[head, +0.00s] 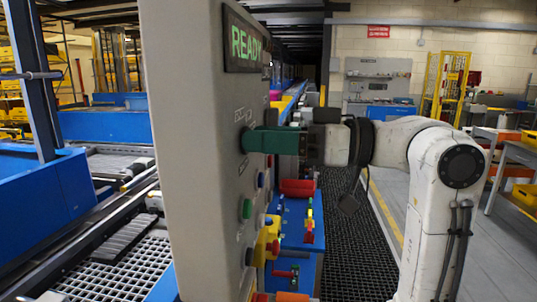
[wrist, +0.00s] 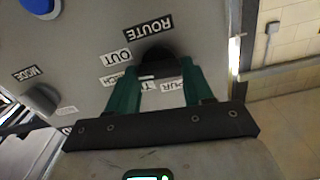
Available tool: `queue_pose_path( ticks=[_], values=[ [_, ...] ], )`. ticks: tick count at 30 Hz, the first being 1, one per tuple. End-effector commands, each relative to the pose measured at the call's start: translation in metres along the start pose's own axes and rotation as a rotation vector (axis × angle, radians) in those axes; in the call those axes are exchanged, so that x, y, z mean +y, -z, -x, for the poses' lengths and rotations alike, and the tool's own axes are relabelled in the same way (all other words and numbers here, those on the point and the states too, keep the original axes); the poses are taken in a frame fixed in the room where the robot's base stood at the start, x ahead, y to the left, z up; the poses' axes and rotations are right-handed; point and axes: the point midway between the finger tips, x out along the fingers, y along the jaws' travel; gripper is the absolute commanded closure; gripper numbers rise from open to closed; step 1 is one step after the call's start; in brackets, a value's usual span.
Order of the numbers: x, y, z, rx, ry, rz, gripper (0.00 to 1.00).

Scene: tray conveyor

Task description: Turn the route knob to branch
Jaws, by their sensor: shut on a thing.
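The route knob (wrist: 155,56) is a dark round knob on the grey control panel (head: 195,130), beside the ROUTE label in the wrist view. My gripper (head: 250,140) has green fingers and reaches the panel face from the right. In the wrist view my gripper (wrist: 157,78) is shut on the route knob, one finger on each side. Labels around the knob are partly covered by the fingers; one reads OUT. I cannot tell which position the knob points to. In the head view the fingers hide the knob.
A display (head: 246,43) on the panel reads READY. Below my gripper are a green button (head: 246,208) and a yellow and red stop button (head: 267,243). The mode knob (wrist: 41,99) and a blue button (wrist: 39,4) show in the wrist view. A conveyor (head: 115,250) runs left.

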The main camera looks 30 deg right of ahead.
Motion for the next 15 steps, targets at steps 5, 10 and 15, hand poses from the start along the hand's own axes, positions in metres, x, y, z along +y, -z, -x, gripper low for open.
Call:
queue_pose_path(
  ticks=[5,10,15],
  values=[
    [0.0003,-0.0032,0.0006,0.001,-0.002,0.124,0.79],
    [-0.0003,-0.0021,0.0006,0.001,-0.002,0.210,0.79],
    [-0.0006,-0.0011,0.0005,0.000,-0.002,0.260,0.79]
  ],
)
